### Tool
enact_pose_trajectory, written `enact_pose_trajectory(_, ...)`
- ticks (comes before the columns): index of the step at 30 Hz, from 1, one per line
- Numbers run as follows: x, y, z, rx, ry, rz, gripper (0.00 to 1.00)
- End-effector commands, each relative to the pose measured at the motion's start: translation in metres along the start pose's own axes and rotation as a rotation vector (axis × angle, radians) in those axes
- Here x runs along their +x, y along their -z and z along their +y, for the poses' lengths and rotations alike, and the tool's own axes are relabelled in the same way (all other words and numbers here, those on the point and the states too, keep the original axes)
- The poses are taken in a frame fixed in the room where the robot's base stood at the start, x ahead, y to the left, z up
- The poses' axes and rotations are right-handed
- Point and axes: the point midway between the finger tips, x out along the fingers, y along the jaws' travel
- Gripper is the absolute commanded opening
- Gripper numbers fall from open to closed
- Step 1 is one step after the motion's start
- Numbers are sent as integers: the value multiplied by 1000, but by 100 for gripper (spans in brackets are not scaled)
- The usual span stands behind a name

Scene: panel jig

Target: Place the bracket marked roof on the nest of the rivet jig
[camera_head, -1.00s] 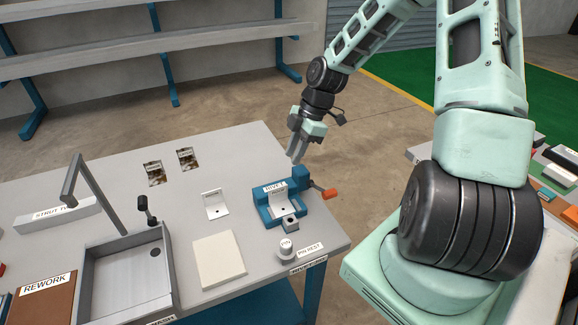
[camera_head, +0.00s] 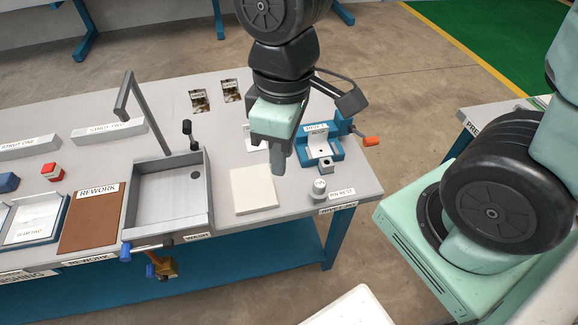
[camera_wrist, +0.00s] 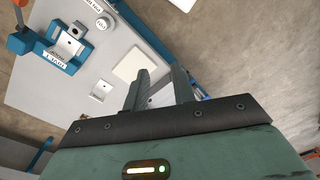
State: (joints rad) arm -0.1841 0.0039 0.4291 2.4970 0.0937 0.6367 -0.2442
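My gripper (camera_head: 277,165) is above the table, fingers apart and empty in the wrist view (camera_wrist: 160,74).
A cream square pad (camera_head: 253,191) lies in front of the bracket. A round knob-like part (camera_head: 319,190) stands by a pin nest label near the front right edge. A grey wash basin (camera_head: 167,204) with a tall post is at left, beside a brown rework mat (camera_head: 92,217).

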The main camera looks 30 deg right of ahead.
Motion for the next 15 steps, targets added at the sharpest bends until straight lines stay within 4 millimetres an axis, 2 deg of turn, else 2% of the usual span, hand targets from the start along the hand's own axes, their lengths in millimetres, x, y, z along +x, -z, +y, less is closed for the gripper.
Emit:
enact_pose_trajectory(1, -4, -6, -15, 15, -9, 7, 26)
enact_pose_trajectory(3, -7, -12, -29, 50, -13, 13, 26)
enact_pose_trajectory(6, -10, -19, -40, 86, -16, 20, 26)
enact_pose_trajectory(15, -10, -22, -46, 108, -16, 21, 26)
